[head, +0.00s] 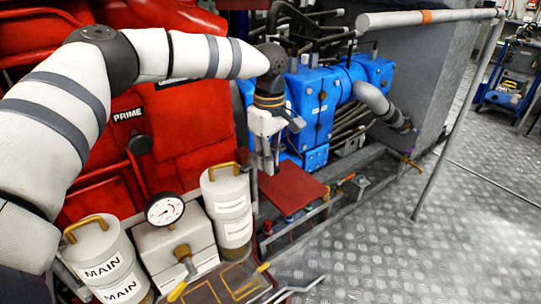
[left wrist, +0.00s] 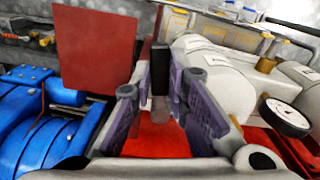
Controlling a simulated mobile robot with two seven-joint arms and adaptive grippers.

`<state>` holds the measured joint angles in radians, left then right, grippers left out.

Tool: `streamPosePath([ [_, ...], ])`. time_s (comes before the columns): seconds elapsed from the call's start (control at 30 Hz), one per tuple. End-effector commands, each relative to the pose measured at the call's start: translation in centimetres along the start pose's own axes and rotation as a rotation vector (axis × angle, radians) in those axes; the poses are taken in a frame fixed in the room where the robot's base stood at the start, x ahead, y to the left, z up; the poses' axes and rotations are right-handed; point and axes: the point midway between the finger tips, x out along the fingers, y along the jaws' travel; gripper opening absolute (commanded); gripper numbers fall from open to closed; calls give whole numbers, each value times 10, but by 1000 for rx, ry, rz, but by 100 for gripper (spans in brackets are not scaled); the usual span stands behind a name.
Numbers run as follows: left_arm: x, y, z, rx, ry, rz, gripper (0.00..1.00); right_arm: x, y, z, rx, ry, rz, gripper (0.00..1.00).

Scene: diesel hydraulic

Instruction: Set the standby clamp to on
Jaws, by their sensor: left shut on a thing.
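My left gripper (head: 265,168) points down beside the right-hand pale canister (head: 229,205), which has a yellow top handle. In the left wrist view its two purple-grey fingers (left wrist: 160,95) stand on either side of a dark upright lever grip (left wrist: 160,55), and the gripper is shut on it. This looks like the standby clamp's lever. In the head view a thin grey bar (head: 254,190) shows below the fingers, next to the canister. The canister's label is too small to read. The clamp's setting cannot be told. My right gripper is not in view.
A canister marked MAIN (head: 105,262) stands at the left, with a dial gauge (head: 165,209) on a pale box between. A dark red plate (head: 290,190) lies right of my gripper, near blue machinery (head: 312,105). A handrail (head: 455,125) stands right; metal floor is clear.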

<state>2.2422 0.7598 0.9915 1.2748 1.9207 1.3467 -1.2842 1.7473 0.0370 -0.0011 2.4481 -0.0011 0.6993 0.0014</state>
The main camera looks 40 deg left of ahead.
Motion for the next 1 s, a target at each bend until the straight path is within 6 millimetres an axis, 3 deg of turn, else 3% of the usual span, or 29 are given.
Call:
streamPosePath([
  [0.4, -1, -2, 0, 194, 0, 3, 0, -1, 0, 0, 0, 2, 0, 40],
  [1.0, -1, -2, 0, 232, 1, 2, 0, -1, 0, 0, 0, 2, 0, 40],
])
